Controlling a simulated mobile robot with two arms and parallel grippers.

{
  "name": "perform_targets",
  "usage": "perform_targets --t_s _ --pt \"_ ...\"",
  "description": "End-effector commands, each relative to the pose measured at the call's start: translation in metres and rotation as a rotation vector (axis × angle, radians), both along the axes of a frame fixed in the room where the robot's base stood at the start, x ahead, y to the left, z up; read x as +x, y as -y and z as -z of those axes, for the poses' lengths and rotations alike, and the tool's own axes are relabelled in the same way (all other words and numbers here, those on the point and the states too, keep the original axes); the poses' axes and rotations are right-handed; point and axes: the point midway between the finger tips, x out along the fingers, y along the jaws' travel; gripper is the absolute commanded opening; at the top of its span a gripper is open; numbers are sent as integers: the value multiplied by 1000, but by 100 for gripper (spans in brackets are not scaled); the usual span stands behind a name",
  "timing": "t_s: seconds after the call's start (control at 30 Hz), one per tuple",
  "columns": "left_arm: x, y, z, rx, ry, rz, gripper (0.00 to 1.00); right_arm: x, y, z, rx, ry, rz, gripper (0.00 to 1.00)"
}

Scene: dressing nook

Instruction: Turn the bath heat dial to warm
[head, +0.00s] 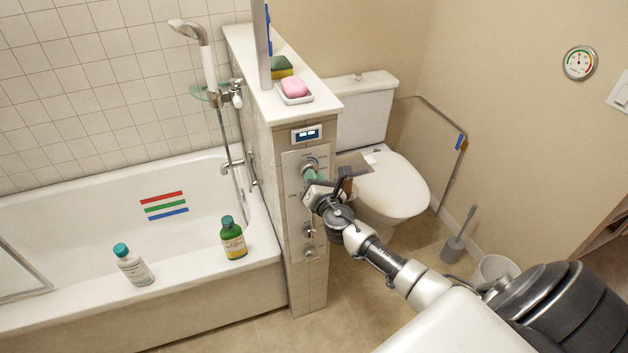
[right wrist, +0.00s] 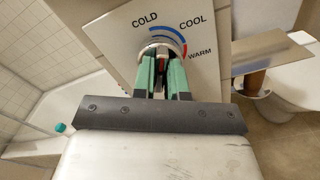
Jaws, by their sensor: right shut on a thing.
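The bath heat dial (head: 310,162) is the upper knob on the panel at the end of the tiled half wall. In the right wrist view the dial (right wrist: 163,37) sits below the words COLD, COOL and WARM, with a blue arc towards COOL and red near WARM. My right gripper (right wrist: 164,62) is shut on the dial, its green fingers on either side of it. In the head view my right gripper (head: 312,174) covers the dial's lower part. Which word the dial points to cannot be told. My left gripper is not in view.
A small display (head: 307,133) sits above the dial, and lower knobs (head: 309,230) are below it. The bathtub (head: 205,287) with a green bottle (head: 233,240) and a white bottle (head: 134,267) is on the left. The toilet (head: 395,185) stands close behind my right gripper.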

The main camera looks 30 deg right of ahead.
Motion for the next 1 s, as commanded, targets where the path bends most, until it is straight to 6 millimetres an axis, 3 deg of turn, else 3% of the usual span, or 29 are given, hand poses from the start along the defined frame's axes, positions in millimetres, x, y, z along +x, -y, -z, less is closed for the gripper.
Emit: perform_targets --t_s 0.4,1.0 --pt "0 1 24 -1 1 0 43 0 0 3 363 89 0 0" --pt "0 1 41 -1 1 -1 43 0 0 2 918 220 0 0"
